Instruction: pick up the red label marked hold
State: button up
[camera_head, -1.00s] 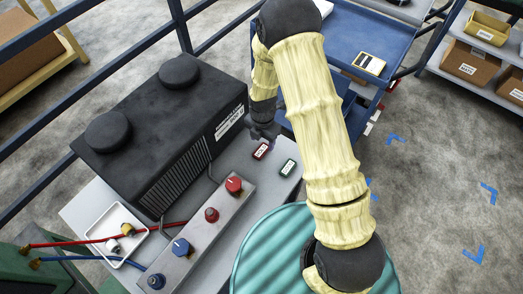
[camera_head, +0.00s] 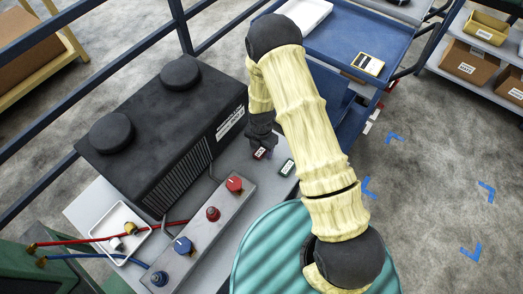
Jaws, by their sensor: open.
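The red label (camera_head: 259,154) lies on the light grey table top (camera_head: 228,163), beside the black machine's right end. The jaws are open. I cannot tell the exact height of the fingertips above the label.
The black machine (camera_head: 140,140) stands left of my gripper. A grey control box (camera_head: 198,226) with red and blue knobs is in front. A white tray (camera_head: 107,238) holds fittings at left. A blue trolley (camera_head: 340,40) stands behind my arm.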

aim_at(261, 150)
jog(key=c, duration=1.1)
jog(key=shift+o, duration=0.2)
jog(key=shift+r, duration=0.15)
notch_tip(261, 150, up, 10)
jog(key=b, duration=0.2)
